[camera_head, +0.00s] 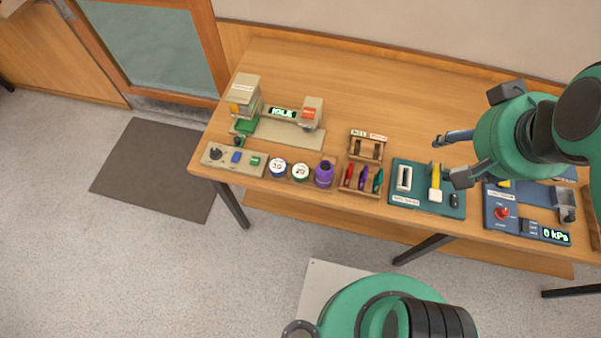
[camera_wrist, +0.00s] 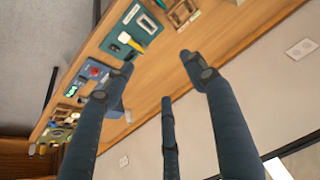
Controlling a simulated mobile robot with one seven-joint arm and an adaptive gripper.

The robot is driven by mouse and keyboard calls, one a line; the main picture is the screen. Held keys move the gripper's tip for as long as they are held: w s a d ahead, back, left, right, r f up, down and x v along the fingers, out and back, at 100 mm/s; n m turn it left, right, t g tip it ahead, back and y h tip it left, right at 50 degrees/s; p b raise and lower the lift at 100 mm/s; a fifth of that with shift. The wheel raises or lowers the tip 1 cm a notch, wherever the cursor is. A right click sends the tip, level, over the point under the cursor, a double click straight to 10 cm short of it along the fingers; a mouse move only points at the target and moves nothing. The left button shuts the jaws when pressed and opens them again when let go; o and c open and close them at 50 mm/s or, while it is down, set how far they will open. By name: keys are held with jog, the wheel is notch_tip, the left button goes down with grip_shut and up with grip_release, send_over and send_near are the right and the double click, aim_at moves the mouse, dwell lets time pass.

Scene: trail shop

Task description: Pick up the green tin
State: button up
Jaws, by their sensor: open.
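The green tin (camera_head: 300,172) appears to be the small round container with a white numbered lid near the table's front edge. It stands upright between a dark blue tin (camera_head: 278,167) and a purple jar (camera_head: 324,174). My gripper (camera_head: 453,158) is open and empty, well to the right of the tin, above the teal tool board. In the wrist view my gripper's spread fingers (camera_wrist: 160,72) have nothing between them that they hold. I cannot make out the green tin in the wrist view.
Right of the purple jar stand a wooden pen rack (camera_head: 360,178) and a teal board (camera_head: 411,202) with a yellow-handled tool (camera_head: 435,184). A beige machine (camera_head: 243,95) stands behind left; a control box (camera_head: 233,158) is at front left. The table's back (camera_head: 400,95) is clear.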

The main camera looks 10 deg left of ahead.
jog(key=w+a+f+m+g, duration=0.1)
jog(key=w+a+f, duration=0.2)
jog(key=w+a, duration=0.35)
jog(key=m+g+p, duration=0.2)
jog(key=m+g, duration=0.2)
jog(key=m, duration=0.1)
send_over(300, 171)
notch_tip(300, 171, down, 21)
jog(key=shift+f, duration=0.1)
jog(key=shift+f, duration=0.1)
jog(key=shift+f+b, duration=0.95)
jog(key=shift+f, duration=3.3)
jog(key=shift+f+b, duration=0.75)
jog(key=shift+f, duration=1.8)
